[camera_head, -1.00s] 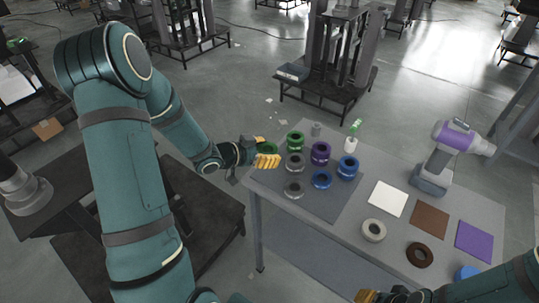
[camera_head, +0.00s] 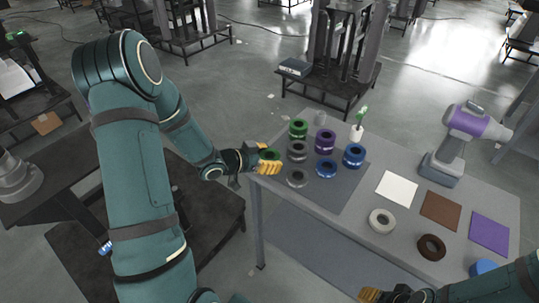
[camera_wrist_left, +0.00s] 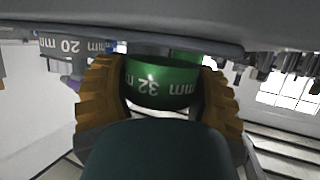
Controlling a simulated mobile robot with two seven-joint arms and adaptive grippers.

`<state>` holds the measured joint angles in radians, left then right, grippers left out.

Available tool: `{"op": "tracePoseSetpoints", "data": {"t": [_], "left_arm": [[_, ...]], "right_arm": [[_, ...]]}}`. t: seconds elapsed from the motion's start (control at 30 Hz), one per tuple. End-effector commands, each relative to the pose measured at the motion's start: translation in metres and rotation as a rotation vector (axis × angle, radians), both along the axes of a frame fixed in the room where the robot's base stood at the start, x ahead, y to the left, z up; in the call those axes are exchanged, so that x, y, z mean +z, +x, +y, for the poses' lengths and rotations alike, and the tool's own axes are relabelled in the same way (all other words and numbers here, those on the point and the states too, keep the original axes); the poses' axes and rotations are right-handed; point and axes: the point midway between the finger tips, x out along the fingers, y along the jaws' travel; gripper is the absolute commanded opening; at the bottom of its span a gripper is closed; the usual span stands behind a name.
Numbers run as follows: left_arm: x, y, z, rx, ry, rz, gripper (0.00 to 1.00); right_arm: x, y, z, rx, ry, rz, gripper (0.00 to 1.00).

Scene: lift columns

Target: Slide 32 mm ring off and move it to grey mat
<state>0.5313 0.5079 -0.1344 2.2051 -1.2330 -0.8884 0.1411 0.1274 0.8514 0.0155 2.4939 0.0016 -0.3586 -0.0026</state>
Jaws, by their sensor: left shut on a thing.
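My left gripper (camera_head: 268,157) is shut on the green ring (camera_head: 270,154), one finger on each side, at the left edge of the table. In the left wrist view the green ring (camera_wrist_left: 162,82) sits between the yellow fingers and its "32 mm" print shows upside down. I cannot tell its height above the table. A dark grey mat (camera_head: 338,196) lies under a group of rings just right of the gripper. My right gripper (camera_head: 370,295) shows only in part at the bottom edge; its fingertips are not clear.
Close by stand another green ring (camera_head: 298,128), grey rings (camera_head: 297,178), a purple one (camera_head: 324,140) and blue ones (camera_head: 354,155). To the right lie white (camera_head: 397,187), brown (camera_head: 441,210) and purple (camera_head: 490,233) mats and a purple-grey device (camera_head: 452,145).

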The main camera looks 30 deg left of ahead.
Motion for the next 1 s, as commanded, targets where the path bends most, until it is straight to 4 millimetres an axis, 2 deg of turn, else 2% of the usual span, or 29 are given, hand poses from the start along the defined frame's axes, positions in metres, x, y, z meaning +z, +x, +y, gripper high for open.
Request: {"op": "tracePoseSetpoints", "data": {"t": [0.4, 0.43, 0.5, 0.53, 0.87, 1.0], "left_arm": [[-0.007, 0.0, 0.0, 0.0, 0.0, -0.001, 0.17], [-0.007, 0.0, 0.0, 0.0, 0.0, -0.001, 0.7], [-0.007, 0.0, 0.0, 0.0, 0.0, -0.001, 0.94], [-0.007, 0.0, 0.0, 0.0, 0.0, -0.001, 0.99], [-0.007, -0.002, 0.001, 0.001, 0.0, 0.0, 0.99], [-0.002, -0.012, 0.007, 0.003, 0.002, 0.0, 0.99]], "right_arm": [[-0.001, 0.001, 0.0, -0.001, 0.0, -0.002, 0.47], [-0.001, 0.001, 0.0, 0.0, 0.0, -0.001, 0.47], [-0.001, 0.001, 0.0, 0.0, 0.0, -0.001, 0.47], [-0.001, 0.001, 0.0, 0.0, 0.0, -0.001, 0.47], [-0.001, 0.0, 0.0, 0.0, 0.0, -0.001, 0.47], [-0.001, 0.0, 0.0, 0.0, 0.0, -0.001, 0.47]]}}
